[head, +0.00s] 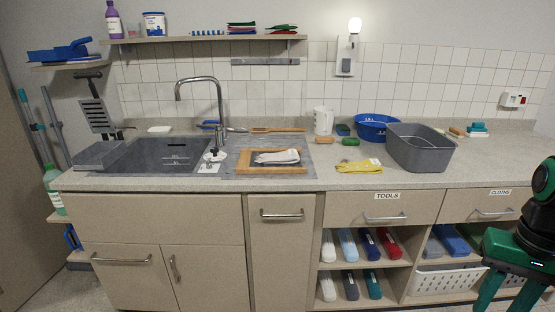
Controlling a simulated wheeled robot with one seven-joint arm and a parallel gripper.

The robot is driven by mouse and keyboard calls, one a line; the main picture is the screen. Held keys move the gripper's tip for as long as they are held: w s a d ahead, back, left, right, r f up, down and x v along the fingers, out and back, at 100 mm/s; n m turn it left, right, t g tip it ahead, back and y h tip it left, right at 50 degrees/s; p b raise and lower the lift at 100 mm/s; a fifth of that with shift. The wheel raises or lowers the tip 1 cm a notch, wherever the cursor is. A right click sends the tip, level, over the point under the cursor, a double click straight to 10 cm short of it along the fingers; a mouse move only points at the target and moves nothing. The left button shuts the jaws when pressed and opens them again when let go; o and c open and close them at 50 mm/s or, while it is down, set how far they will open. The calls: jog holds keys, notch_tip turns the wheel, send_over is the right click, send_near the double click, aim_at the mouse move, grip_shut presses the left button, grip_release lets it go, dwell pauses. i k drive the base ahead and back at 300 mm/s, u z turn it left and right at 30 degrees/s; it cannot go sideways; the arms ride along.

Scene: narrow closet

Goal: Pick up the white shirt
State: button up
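No item is clearly recognisable as a shirt. White rolled or folded fabric items stand in the open shelves under the counter: one in the upper compartment (328,246) and one in the lower compartment (327,288), each at the left end of its row. A whitish-grey folded cloth (278,156) lies on a wooden board (258,169) beside the sink. My gripper (503,304) is at the lower right, in front of the shelves and well right of these items. Its green fingers are apart with nothing visible between them; the tips reach the bottom edge.
Blue, navy, red, grey and teal rolls (388,244) stand beside the white ones. A white perforated basket (445,281) is at lower right. A grey tub (421,148), yellow cloth (359,167) and blue basin (375,127) crowd the counter. Cupboard doors close off the left.

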aim_at(290, 156)
jog(key=z, duration=0.05)
jog(key=i, duration=1)
jog(key=u, duration=0.05)
